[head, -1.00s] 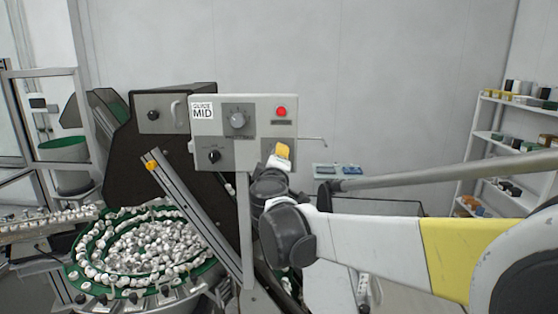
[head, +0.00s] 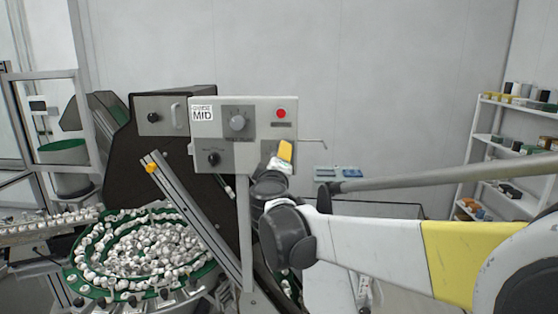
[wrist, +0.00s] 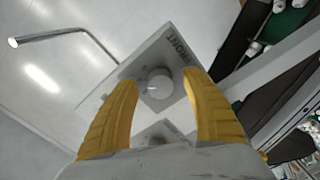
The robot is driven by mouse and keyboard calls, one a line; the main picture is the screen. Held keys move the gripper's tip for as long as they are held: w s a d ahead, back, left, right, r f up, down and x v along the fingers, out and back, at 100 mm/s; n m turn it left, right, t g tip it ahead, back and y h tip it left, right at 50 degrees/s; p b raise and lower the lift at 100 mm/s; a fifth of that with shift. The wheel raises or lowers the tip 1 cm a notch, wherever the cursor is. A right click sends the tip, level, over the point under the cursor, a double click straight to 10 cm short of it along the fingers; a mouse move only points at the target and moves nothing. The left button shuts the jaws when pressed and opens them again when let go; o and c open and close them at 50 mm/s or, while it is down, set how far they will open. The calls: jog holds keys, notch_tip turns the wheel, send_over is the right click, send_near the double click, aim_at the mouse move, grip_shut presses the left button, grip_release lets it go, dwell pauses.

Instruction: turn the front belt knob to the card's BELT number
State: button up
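A pale round knob (wrist: 160,83) on a grey square plate shows in the wrist view, with lettering that looks like FRONT beside it. My gripper (wrist: 160,78) is open, with one yellow finger on each side of the knob and a visible gap to it. In the head view my gripper (head: 285,151) is at the lower right of the control panel (head: 262,108) and hides the knob there. A white card (head: 202,113) at the panel's upper left reads GUIDE MID. I can read no BELT number.
The panel also carries a grey dial (head: 238,122), a black knob (head: 213,158) and a red button (head: 281,113). A bent rod (wrist: 60,34) sticks out beside the panel. A green-rimmed bowl of white caps (head: 150,250) stands at the lower left.

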jog(key=shift+s, duration=0.1)
jog(key=s, duration=1.2)
jog(key=shift+a, duration=0.2)
jog(key=shift+w+d+f, duration=0.1)
jog(key=s+d+f+m+g+h+b, duration=0.1)
jog(key=s+d+f+m+g+b, duration=0.1)
jog(key=s+d+f+b, duration=0.4)
jog(key=s+d+f+m+g+h+b, duration=0.1)
jog(key=d+f+m+g+b, duration=0.15)
jog(key=d+f, duration=0.65)
jog(key=s+d+f+m+g+h+b, duration=0.1)
jog(key=s+d+f+m+g+b, duration=0.25)
jog(key=f, duration=0.55)
jog(key=s+d+f+m+g+y+b, duration=0.1)
jog(key=s+f+m+b, duration=0.1)
jog(key=s+f+b, duration=0.4)
jog(key=s+d+f+m+g+y+b, duration=0.1)
jog(key=s+d+f+g+y+b, duration=0.1)
jog(key=s+f+b, duration=0.4)
jog(key=s+f, duration=0.4)
jog(key=f, duration=0.5)
jog(key=shift+s+f+m+y, duration=0.2)
jog(key=shift+f+m+y, duration=0.1)
jog(key=shift+f+m, duration=0.1)
